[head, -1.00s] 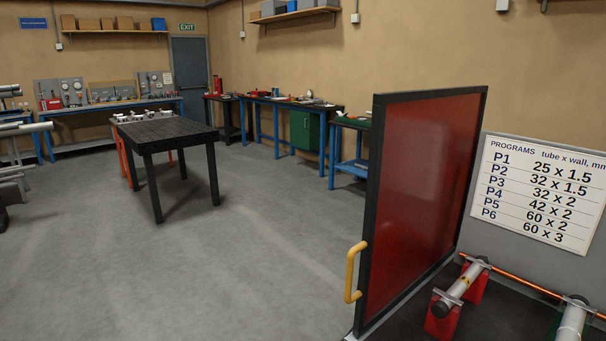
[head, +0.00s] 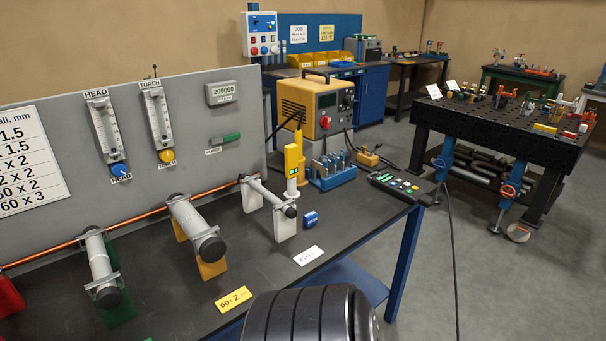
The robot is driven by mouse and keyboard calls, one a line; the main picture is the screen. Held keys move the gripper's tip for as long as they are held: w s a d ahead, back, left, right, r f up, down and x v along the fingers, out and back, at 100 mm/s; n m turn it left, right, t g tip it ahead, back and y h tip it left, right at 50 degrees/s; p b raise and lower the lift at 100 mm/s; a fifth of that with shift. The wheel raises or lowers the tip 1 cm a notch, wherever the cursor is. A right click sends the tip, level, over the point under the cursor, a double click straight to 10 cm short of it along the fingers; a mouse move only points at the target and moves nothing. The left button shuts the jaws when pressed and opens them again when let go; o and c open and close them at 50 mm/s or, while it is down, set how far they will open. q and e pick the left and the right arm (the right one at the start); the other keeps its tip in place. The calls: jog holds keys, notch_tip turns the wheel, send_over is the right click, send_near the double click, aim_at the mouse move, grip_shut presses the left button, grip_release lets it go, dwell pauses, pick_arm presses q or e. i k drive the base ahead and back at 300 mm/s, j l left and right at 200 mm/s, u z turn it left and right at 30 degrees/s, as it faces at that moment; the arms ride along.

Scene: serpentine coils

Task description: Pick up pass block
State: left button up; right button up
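No object in the head view is clearly marked as the pass block. A small blue block (head: 310,219) lies on the dark bench top (head: 260,262), beside a white card (head: 309,256). A yellow card reading 60-2 (head: 233,299) lies near the bench's front edge. A small brass-coloured block (head: 368,157) sits behind the bench's right part, next to a blue rack of tools (head: 333,174). Neither of my grippers shows in the view.
Tubes on white, yellow and green stands (head: 118,308) fill the bench's left and middle. A yellow upright device (head: 292,167), a yellow power unit (head: 316,105) and a keypad (head: 397,186) stand to the right. A black perforated table (head: 480,127) is beyond, across open floor.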

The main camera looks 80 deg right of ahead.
aim_at(309, 218)
jog(key=z, duration=2.7)
